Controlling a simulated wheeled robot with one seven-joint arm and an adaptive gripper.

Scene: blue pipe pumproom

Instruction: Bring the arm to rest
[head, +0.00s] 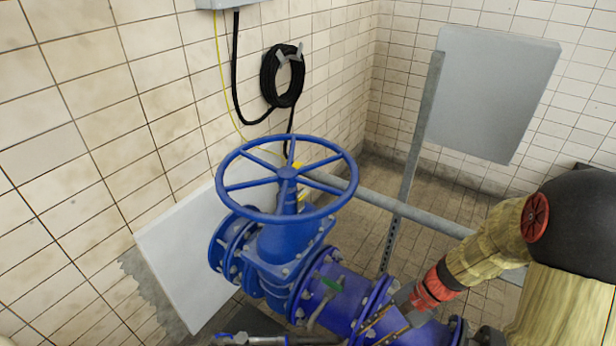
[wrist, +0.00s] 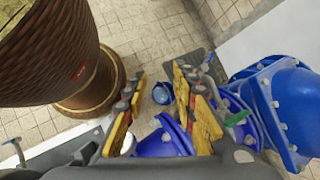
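My arm comes in from the right of the head view and reaches down and left. My gripper (head: 378,326) is at its end, over the blue pipe (head: 345,300) at the lower middle. In the wrist view the two yellow-padded fingers of my gripper (wrist: 160,82) stand well apart, with nothing visible held between them. Blue pipe parts show beyond and below the fingers. Whether a finger touches the pipe cannot be told.
A blue valve handwheel (head: 287,181) stands left of my gripper. A small green-handled lever (head: 326,290) sits on the pipe close to it. A grey rail (head: 425,220) and post (head: 410,165) with a grey panel (head: 490,95) stand behind. A white board (head: 185,250) leans at the left wall.

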